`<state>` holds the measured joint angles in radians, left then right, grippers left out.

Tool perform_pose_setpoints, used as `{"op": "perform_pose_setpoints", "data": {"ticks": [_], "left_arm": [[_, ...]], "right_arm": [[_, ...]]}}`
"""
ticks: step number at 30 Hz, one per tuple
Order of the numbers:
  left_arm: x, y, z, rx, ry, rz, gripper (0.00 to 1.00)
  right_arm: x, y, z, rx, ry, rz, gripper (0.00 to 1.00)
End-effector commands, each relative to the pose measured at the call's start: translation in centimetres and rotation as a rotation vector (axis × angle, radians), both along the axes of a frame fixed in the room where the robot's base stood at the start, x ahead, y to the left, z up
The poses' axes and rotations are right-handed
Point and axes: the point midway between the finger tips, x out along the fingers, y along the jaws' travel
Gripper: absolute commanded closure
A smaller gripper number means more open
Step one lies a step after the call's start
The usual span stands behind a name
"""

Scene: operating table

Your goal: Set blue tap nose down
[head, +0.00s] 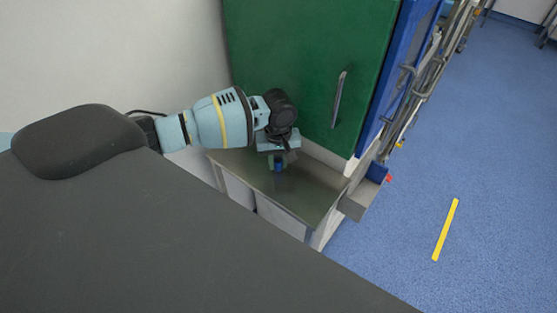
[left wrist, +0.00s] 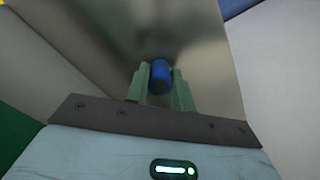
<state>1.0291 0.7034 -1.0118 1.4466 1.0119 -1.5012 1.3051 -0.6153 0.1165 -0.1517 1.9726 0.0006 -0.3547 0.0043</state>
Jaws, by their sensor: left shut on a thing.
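My left gripper (head: 279,160) reaches over the steel top (head: 305,196) and points down at it. It is shut on the blue tap (head: 278,167), a small blue piece between the fingers. In the left wrist view the tap (left wrist: 160,77) shows as a short blue cylinder between the two green fingertips (left wrist: 158,84). Its dark round end faces the camera, and the steel surface lies beyond it. I cannot tell whether the tap touches the steel. My right gripper is not in view.
A green cabinet door (head: 305,60) with a metal handle (head: 339,98) stands right behind the steel top. The dark padded operating table (head: 150,235) fills the front left. Metal rails (head: 425,80) stand at the right. The blue floor there is open.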

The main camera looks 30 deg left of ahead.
Motion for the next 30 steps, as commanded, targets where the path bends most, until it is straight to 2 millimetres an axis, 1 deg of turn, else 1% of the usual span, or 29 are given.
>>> {"op": "perform_pose_setpoints", "data": {"ticks": [5, 6, 11, 19, 22, 26, 30], "left_arm": [[0.0, 0.0, -0.3, -0.001, -0.001, 0.0, 0.98], [0.0, 0.0, -0.3, -0.001, -0.001, 0.0, 0.75], [0.0, 0.0, -0.3, 0.0, 0.0, 0.0, 0.54], [0.0, 0.0, -0.2, 0.0, 0.0, 0.0, 0.54], [0.0, 0.0, 0.2, 0.001, -0.001, -0.001, 0.54], [0.1, -0.1, 2.0, -0.002, -0.004, -0.001, 0.54], [0.2, -0.1, 4.9, -0.002, -0.007, -0.001, 0.54]], "right_arm": [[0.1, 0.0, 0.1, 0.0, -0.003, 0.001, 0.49], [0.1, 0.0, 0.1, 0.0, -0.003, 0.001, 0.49], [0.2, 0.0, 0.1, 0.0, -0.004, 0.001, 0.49], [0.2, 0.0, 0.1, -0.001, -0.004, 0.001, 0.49], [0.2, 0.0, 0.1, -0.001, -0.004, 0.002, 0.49], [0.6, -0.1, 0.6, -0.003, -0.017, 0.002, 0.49], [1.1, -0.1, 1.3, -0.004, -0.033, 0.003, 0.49]]}}
